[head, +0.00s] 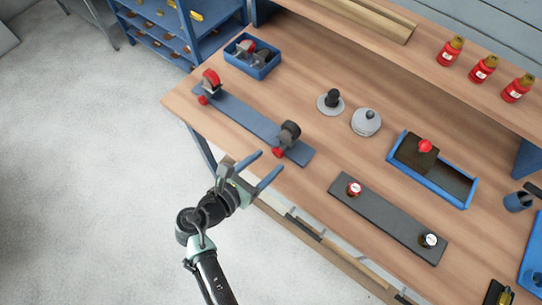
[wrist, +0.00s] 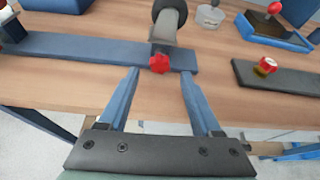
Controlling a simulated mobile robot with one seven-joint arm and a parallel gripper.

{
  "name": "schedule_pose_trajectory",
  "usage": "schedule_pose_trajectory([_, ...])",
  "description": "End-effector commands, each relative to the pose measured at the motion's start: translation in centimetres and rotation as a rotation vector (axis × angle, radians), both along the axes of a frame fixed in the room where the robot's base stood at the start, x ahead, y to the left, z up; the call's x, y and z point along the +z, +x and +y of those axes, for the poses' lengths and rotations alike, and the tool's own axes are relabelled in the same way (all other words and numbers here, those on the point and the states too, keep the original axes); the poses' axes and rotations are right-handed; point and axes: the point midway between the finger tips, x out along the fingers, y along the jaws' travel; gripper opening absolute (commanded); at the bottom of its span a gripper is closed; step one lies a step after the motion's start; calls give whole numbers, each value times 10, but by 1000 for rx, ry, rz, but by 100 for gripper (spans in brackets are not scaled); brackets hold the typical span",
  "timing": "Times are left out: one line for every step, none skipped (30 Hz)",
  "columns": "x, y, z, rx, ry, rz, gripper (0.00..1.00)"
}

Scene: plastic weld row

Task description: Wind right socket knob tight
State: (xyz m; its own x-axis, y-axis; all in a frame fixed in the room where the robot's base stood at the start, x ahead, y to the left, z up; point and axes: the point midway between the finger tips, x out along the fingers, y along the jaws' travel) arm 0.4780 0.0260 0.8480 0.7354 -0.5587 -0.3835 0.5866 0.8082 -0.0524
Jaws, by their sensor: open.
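The right socket knob, a red lobed knob (head: 278,152), sits at the front of the right socket on a blue-grey board (head: 245,122). In the wrist view the knob (wrist: 159,64) is centred between and slightly beyond the fingertips. A dark grey, rounded tool or wheel (head: 289,133) stands in that socket above the knob. My gripper (head: 271,161) is open and empty, its two blue fingers pointing at the knob from the table's front edge. I see no finger contact with the knob. The left socket has another red knob (head: 203,100) and a red-topped piece (head: 211,82).
A blue bin (head: 237,62) with parts stands behind the board. A dark strip (head: 385,213) with two small gauges or knobs lies to the right. A blue tray (head: 464,202) and grey round pieces (head: 366,123) are farther back. Red bottles (head: 484,69) line the rear shelf.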

Motion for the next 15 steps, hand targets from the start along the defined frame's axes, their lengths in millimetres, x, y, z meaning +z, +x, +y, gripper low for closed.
schedule_pose_trajectory([-3, 6, -4, -2, 0, 0, 66])
schedule_pose_trajectory([-5, 9, -7, -2, -1, -1, 66])
schedule_pose_trajectory([-6, 12, -9, -1, -1, -1, 66])
schedule_pose_trajectory([-7, 14, -10, -1, -1, -1, 66])
schedule_pose_trajectory([-8, 16, -12, 0, -1, -1, 66])
schedule_pose_trajectory([-9, 18, -13, 0, -1, -1, 66])
schedule_pose_trajectory([-9, 19, -14, 0, -1, -1, 66])
schedule_pose_trajectory([-10, 19, -14, 0, -1, -1, 66])
schedule_pose_trajectory([-10, 20, -15, 1, 0, -1, 66])
schedule_pose_trajectory([-10, 20, -15, 1, 0, -1, 66])
schedule_pose_trajectory([-10, 21, -15, 1, 0, -1, 66])
schedule_pose_trajectory([-10, 21, -15, 2, 0, -1, 66])
schedule_pose_trajectory([-10, 21, -15, 2, 0, -1, 66])
schedule_pose_trajectory([-10, 21, -15, 2, 0, -1, 66])
schedule_pose_trajectory([-10, 20, -15, 1, 0, -1, 66])
